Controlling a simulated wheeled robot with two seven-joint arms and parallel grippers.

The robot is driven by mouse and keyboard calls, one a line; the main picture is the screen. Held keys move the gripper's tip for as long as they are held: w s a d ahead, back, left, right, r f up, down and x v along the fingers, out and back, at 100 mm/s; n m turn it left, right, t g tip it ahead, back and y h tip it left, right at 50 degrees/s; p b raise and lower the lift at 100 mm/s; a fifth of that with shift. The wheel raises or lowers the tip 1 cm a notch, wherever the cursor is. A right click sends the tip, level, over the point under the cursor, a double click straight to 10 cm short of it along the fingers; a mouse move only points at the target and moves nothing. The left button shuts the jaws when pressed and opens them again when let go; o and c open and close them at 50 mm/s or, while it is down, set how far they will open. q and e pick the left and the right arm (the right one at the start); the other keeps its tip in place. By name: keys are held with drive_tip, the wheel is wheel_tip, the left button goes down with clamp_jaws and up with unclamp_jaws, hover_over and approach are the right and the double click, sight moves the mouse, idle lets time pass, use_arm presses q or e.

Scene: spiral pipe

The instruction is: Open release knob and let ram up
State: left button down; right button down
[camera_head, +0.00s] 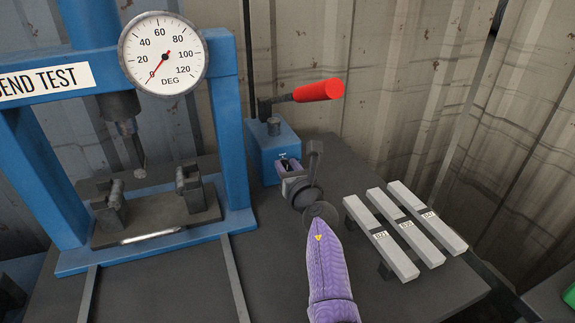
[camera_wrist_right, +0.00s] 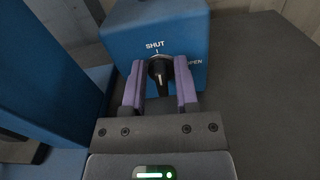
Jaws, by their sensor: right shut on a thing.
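The release knob (camera_wrist_right: 158,72) is a small black knob on the front of the blue pump box (camera_wrist_right: 185,28), below the word SHUT and left of the word OPEN. My right gripper (camera_wrist_right: 159,84) has its purple fingers on both sides of the knob and is shut on it. In the head view the right gripper (camera_head: 289,168) is at the box front and hides the knob. The ram (camera_head: 128,135) hangs from the blue press frame (camera_head: 232,130), its tip low between two dark supports. The dial (camera_head: 163,54) needle points near 0. My left gripper is not in view.
A red-ended pump lever (camera_head: 318,91) sticks out to the right above the pump box. A silver strip (camera_head: 153,233) lies along the press base front. Corrugated walls stand behind.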

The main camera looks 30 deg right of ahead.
drive_tip(key=shift+d+m+p, duration=0.15)
drive_tip(key=shift+m+p, duration=0.6)
drive_tip(key=shift+m, duration=0.35)
drive_tip(key=shift+s+d+m+p, duration=0.1)
drive_tip(key=shift+m+p, duration=0.25)
drive_tip(key=shift+m, duration=0.55)
drive_tip(key=m, duration=0.4)
drive_tip(key=shift+d+f+m+p, duration=0.2)
drive_tip(key=shift+f+m+p, duration=0.1)
drive_tip(key=shift+f+p, duration=0.05)
drive_tip(key=m, duration=0.3)
drive_tip(key=shift+d+f+m, duration=0.1)
drive_tip(key=shift+f+m, duration=0.1)
drive_tip(key=shift+m, duration=0.1)
drive_tip(key=m, duration=0.3)
drive_tip(key=shift+s+f, duration=0.1)
drive_tip(key=shift+f, duration=0.1)
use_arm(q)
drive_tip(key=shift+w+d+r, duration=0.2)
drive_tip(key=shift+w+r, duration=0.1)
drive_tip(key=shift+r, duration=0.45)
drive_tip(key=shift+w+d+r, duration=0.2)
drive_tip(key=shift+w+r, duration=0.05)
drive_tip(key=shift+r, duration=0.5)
use_arm(e)
drive_tip(key=shift+m, duration=0.8)
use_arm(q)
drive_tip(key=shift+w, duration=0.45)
use_arm(e)
drive_tip(key=shift+f, duration=0.1)
